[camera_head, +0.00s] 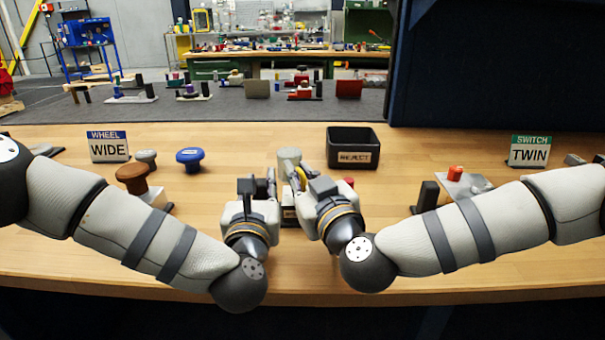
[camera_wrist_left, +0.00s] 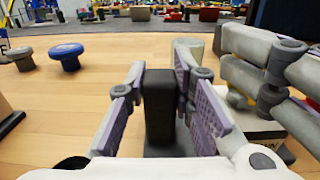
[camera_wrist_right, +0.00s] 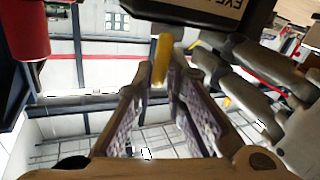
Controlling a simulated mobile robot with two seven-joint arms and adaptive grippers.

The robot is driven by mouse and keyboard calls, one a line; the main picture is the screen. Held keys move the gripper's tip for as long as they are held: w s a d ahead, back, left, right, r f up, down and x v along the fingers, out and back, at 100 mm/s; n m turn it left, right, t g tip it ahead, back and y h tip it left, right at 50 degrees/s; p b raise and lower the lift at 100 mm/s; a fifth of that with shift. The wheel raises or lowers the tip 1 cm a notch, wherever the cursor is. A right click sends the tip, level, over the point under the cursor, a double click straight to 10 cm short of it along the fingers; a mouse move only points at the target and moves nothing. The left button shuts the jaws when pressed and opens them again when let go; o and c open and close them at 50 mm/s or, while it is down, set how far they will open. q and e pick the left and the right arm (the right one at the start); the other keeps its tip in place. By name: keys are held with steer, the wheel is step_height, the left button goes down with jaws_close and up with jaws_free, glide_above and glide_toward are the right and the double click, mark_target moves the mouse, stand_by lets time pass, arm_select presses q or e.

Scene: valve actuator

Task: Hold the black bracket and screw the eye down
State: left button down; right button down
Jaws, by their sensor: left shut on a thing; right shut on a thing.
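The black bracket (camera_wrist_left: 160,105) stands upright between the pads of my left gripper (camera_wrist_left: 165,100), which is shut on it. In the head view my left gripper (camera_head: 257,183) is at the middle of the table and mostly hides the bracket. The yellow eye (camera_wrist_right: 161,60) is at the fingertips of my right gripper (camera_wrist_right: 163,75), which is shut on it. In the head view the eye (camera_head: 301,178) shows as a small yellow piece beside my right gripper (camera_head: 299,184). A pale grey cylinder (camera_head: 289,157) rises just behind both grippers. The eye's thread is hidden.
A black REJECT box (camera_head: 353,146) stands behind and right. A blue knob (camera_head: 190,158), a grey knob (camera_head: 147,158) and a brown knob (camera_head: 132,177) are at left. A red-topped switch unit (camera_head: 455,174) is at right. The two grippers are very close together.

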steer(key=shift+d+m+t+h, duration=0.1)
steer(key=shift+m+t+h, duration=0.4)
steer(key=shift+m+h, duration=0.65)
steer(key=shift+w+d+h, duration=0.1)
steer(key=shift+h, duration=0.25)
steer(key=c, duration=1.7)
jaws_free()
steer(key=shift+n, duration=0.25)
steer(key=shift+s, duration=0.5)
steer(key=v, duration=1.1)
steer(key=shift+s+d, duration=0.1)
steer(key=shift+d, duration=0.05)
